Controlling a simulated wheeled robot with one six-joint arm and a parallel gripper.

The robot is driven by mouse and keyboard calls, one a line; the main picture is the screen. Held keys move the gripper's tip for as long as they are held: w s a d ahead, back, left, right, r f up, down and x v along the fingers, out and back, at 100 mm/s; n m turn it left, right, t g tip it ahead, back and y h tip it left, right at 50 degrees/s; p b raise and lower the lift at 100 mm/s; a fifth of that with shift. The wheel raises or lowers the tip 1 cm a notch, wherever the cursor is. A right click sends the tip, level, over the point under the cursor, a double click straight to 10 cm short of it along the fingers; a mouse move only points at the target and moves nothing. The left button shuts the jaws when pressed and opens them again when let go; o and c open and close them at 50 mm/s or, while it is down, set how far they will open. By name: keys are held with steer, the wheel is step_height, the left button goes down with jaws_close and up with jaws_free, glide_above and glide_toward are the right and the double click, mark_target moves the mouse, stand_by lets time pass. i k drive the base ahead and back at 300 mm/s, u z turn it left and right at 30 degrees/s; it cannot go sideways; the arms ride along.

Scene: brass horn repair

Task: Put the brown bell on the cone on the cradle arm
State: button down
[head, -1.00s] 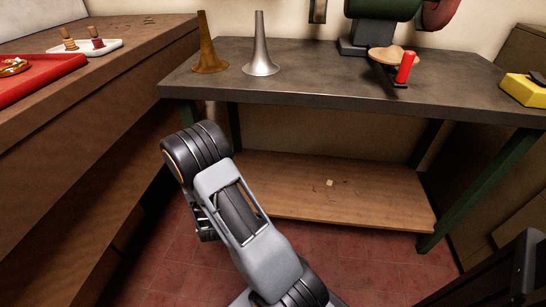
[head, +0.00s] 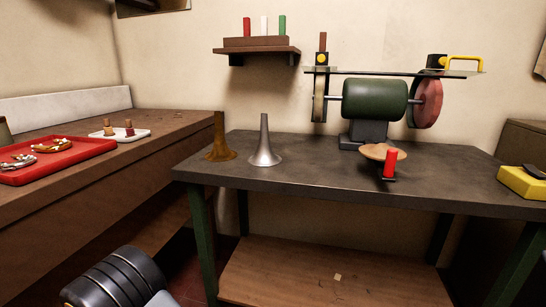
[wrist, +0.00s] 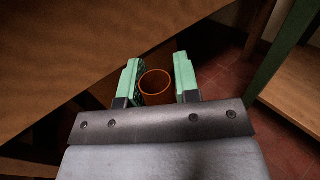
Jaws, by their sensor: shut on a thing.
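A brown flared bell (head: 219,142) stands upright, wide end down, at the left end of the dark bench. A silver flared bell (head: 264,150) stands just right of it. My gripper (wrist: 158,78) shows in the wrist view, its green fingers shut on a hollow, round, orange-rimmed tube (wrist: 142,86). I cannot tell what the tube belongs to, as its lower part is hidden. My gripper is out of the head view.
A green motor (head: 375,100) with a red wheel stands at the back of the dark bench (head: 320,178). A yellow block (head: 522,182) is at its right end. The left counter holds a red tray (head: 95,149) and a white tray (head: 140,136). A wall shelf (head: 256,51) holds coloured cylinders.

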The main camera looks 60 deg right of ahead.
mark_target(383, 151)
steer(key=u, duration=0.5)
steer(key=k, duration=0.9)
steer(key=z, duration=0.85)
